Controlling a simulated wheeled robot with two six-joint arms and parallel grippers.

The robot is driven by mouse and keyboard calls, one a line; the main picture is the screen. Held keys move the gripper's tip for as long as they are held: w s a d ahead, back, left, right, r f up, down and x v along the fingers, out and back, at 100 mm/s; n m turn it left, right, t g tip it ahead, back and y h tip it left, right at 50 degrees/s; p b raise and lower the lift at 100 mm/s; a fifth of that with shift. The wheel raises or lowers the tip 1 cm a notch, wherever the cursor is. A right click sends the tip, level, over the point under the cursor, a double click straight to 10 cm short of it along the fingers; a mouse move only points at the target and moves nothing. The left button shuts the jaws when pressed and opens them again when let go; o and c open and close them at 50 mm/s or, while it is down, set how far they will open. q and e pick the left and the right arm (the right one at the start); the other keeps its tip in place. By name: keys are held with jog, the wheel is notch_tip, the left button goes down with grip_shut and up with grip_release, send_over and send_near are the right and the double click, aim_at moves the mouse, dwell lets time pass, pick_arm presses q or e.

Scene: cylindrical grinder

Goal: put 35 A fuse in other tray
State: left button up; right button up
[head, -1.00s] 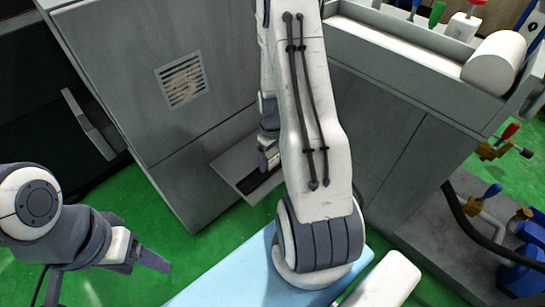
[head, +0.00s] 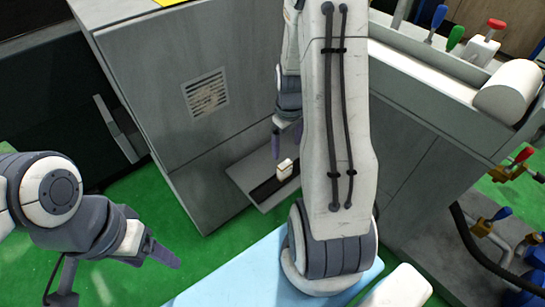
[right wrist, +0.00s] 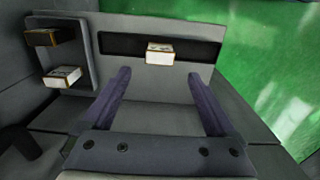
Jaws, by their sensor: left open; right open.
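A white fuse (head: 284,168) stands on the dark strip of a grey tray (head: 248,180) low beside the machine. It also shows in the right wrist view (right wrist: 159,54), just beyond my fingertips. My right gripper (head: 287,137) is above the tray, open and empty, apart from the fuse; its fingers also show in the right wrist view (right wrist: 163,78). A second grey tray (right wrist: 92,50) at the left holds a dark fuse (right wrist: 50,37) and a white fuse (right wrist: 62,77). Ratings are too small to read. My left gripper (head: 168,257) is away from both trays.
A grey cabinet with a vent (head: 206,93) rises behind the tray, and the machine body (head: 425,130) stands at the right. A light blue surface (head: 240,272) lies in front. Green floor (head: 165,225) is free at the left.

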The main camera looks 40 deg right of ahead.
jog(key=s+a+r+n, duration=0.15)
jog(key=a+r, duration=0.35)
jog(key=a, duration=0.5)
jog(key=s+a+r+n, duration=0.15)
jog(key=a+r, duration=0.35)
jog(key=a, duration=0.6)
jog(key=s+a+r+n+y, duration=0.1)
jog(key=s+a+r+n, duration=0.2)
jog(key=s+a, duration=0.6)
jog(key=s+r, duration=0.2)
jog(key=s, duration=0.2)
jog(key=shift+s+a, duration=0.15)
jog(key=shift+a, duration=0.25)
notch_tip(320, 180, up, 25)
jog(key=p, duration=2.4)
jog(key=shift+f+p, duration=0.15)
jog(key=shift+p, duration=0.25)
